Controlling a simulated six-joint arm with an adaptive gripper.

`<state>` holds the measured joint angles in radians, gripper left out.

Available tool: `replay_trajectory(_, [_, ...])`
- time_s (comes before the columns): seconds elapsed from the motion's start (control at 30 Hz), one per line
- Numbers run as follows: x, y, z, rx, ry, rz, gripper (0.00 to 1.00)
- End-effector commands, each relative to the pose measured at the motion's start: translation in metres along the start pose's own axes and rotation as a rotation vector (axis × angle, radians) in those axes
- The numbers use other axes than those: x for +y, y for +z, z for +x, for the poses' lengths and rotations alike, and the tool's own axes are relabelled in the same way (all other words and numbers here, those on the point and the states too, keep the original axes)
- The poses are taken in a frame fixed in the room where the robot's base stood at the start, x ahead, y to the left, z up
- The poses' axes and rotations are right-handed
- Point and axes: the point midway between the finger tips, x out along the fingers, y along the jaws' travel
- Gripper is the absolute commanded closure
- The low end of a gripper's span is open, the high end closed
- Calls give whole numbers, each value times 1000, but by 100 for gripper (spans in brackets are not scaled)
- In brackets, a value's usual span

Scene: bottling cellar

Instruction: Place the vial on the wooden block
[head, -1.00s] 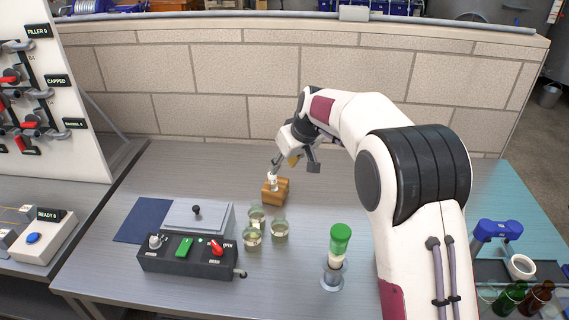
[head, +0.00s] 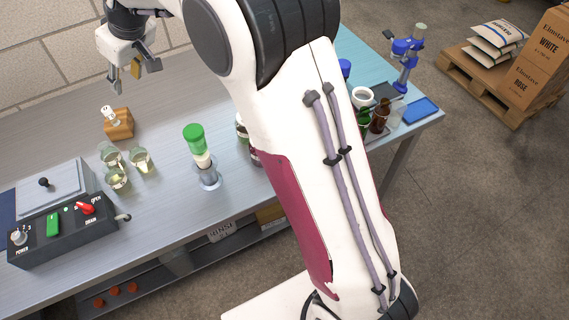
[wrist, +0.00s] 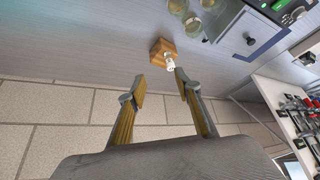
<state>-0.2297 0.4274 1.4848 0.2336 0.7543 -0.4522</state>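The vial (head: 109,114) is small, with a white upper part. It appears to stand upright on the wooden block (head: 120,129), near the block's left side. The wrist view also shows the vial (wrist: 170,63) against the block (wrist: 160,47). My gripper (head: 124,80) is above and behind the block, apart from the vial. In the wrist view its two fingers (wrist: 160,83) are spread with nothing between them. The vial's contact with the block is too small to make out.
Several glass beakers (head: 141,160) stand in front of the block. A green-capped bottle (head: 195,140) stands to their right. A control box (head: 65,226) with a red lever is at the left front. A brick wall (head: 70,50) runs behind the bench.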

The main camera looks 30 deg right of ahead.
Motion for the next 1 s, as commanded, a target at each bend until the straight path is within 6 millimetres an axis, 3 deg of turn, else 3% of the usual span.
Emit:
replay_trajectory(0.1, [4, 16, -31, -1, 17, 29, 67])
replay_trajectory(0.4, [6, 61, -94, -7, 56, 102, 67])
replay_trajectory(1.0, [-6, 177, -189, -15, 137, 252, 67])
